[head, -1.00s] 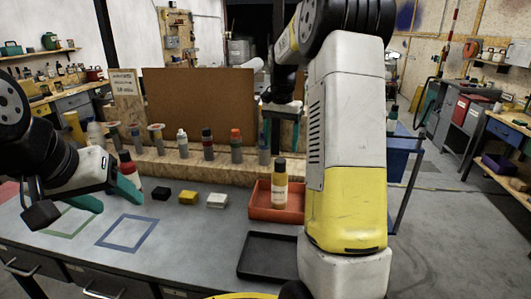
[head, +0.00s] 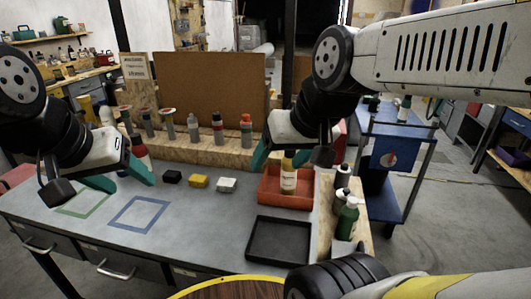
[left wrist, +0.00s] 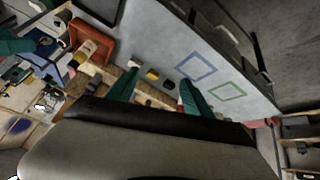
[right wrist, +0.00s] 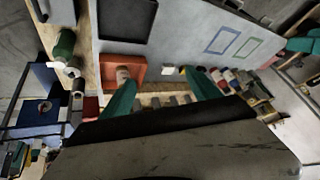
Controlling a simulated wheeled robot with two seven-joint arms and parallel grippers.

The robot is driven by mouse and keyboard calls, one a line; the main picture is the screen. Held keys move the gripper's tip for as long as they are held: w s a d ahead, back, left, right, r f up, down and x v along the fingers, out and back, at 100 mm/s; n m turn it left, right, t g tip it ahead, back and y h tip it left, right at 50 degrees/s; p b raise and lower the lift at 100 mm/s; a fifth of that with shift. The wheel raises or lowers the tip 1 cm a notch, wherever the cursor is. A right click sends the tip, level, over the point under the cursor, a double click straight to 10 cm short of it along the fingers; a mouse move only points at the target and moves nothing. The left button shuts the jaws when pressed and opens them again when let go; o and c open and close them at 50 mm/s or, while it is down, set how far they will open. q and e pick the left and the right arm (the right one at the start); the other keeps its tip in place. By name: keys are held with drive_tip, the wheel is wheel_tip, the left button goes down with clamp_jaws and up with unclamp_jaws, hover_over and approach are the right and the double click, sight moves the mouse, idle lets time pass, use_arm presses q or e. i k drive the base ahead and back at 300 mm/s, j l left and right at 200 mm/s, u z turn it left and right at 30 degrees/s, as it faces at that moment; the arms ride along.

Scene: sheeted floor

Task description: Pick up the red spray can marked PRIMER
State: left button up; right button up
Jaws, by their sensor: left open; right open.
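A red can (head: 139,152) stands at the left end of the wooden rack, partly hidden behind my left gripper; no PRIMER lettering can be read on it. My left gripper (head: 119,180) is open and empty above the table, just in front of that can. It also shows in the left wrist view (left wrist: 157,92), with small blocks beyond its fingers. My right gripper (head: 280,158) is open, above and behind the red tray (head: 270,199). In the right wrist view, its fingers (right wrist: 163,93) have nothing between them. A bottle with an amber top (head: 289,178) stands in the tray.
Several bottles stand along the wooden rack (head: 190,152) before a brown board (head: 210,90). Black (head: 172,177), yellow (head: 198,181) and white (head: 226,185) blocks lie on the table. An empty black tray (head: 278,243) is at front right; a green bottle (head: 347,219) stands beside it.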

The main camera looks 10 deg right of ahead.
sight(140, 152)
drive_tip(key=i+j+z, duration=0.25)
drive_tip(key=j+z, duration=0.2)
drive_tip(key=j, duration=1.15)
drive_tip(key=j+z, duration=0.4)
drive_tip(key=j, duration=1.15)
